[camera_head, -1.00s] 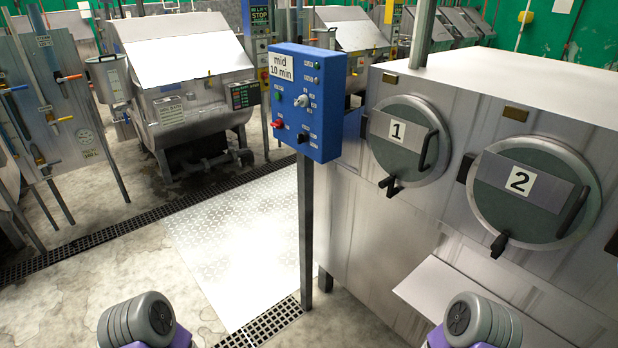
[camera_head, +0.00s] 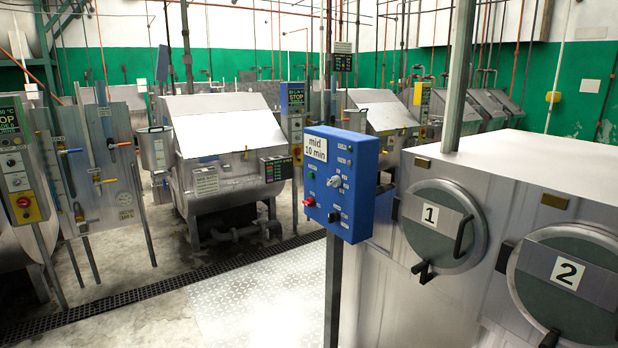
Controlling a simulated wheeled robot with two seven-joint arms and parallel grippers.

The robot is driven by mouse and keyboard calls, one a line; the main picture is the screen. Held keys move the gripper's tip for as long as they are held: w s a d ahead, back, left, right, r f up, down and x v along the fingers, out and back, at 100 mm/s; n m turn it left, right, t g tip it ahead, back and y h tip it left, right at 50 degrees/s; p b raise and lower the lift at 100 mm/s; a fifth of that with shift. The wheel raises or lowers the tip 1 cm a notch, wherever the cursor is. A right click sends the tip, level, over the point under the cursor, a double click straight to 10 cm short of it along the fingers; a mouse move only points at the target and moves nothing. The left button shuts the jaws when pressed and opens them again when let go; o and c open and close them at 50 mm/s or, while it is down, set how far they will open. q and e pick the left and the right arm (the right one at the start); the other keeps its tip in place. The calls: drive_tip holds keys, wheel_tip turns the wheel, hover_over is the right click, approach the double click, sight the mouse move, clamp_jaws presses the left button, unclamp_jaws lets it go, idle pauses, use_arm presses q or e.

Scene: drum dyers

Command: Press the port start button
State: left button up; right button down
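A blue control box (camera_head: 362,195) labelled "mid 10 min" stands on a post in the middle of the head view. Its face carries a red button (camera_head: 309,201), a dark knob (camera_head: 333,217), a light selector knob (camera_head: 335,181) and several small buttons or lamps. Their labels are too small to read, so I cannot tell which is the port start button. Another control panel (camera_head: 14,172) with a display and a red button on yellow (camera_head: 22,203) shows at the far left. Neither of my grippers is in view.
A steel machine with round hatches 1 (camera_head: 440,242) and 2 (camera_head: 570,305) stands at the right. A steel dyeing machine (camera_head: 228,185) stands behind the box at left. A drain grate (camera_head: 120,296) and a bare metal floor plate (camera_head: 265,305) lie in front.

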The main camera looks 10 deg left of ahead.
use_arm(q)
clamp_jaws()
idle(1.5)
